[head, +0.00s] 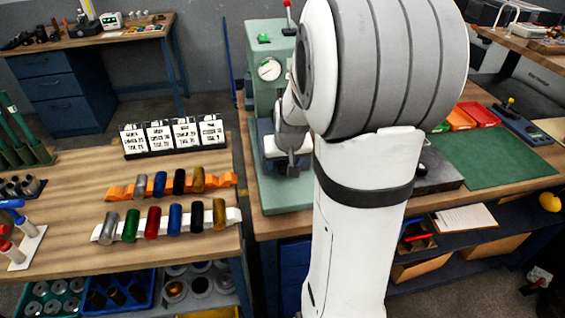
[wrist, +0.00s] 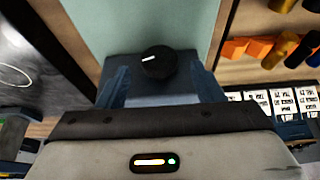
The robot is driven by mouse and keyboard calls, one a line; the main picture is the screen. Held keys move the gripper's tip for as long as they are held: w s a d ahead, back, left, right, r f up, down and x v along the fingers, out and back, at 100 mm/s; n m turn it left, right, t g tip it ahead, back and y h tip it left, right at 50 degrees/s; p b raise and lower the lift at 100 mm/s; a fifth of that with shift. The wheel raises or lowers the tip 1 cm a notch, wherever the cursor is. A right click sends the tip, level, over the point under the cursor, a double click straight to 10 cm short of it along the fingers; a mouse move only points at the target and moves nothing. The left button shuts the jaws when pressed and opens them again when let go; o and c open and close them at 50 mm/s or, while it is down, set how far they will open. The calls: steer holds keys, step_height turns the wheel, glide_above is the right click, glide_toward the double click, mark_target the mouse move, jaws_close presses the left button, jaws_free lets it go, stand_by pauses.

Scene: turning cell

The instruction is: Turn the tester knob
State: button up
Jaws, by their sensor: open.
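The tester knob (wrist: 157,62) is a round black knob with a white pointer line, on a dark block on the pale green tester in the wrist view. My gripper (wrist: 163,84) is open, with one blue-grey finger on each side of the knob and gaps between. I cannot tell whether the fingertips reach down to the knob's height. In the head view the green tester (head: 285,195) stands at the centre with a round dial (head: 269,69) and a red-topped lever.
Left of the tester, a wooden bench (head: 75,195) holds coloured cylinders on an orange rack (head: 122,191) and a white rack (head: 234,215). Several label cards (head: 172,137) stand behind them.

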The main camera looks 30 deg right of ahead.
steer(key=shift+x, duration=1.1)
steer(key=shift+s, duration=0.1)
steer(key=shift+c, duration=0.5)
steer(key=c, duration=0.9)
steer(key=shift+o, duration=0.2)
steer(key=shift+d+f+b, duration=0.1)
steer(key=shift+f+b, duration=0.05)
steer(key=shift+b, duration=0.35)
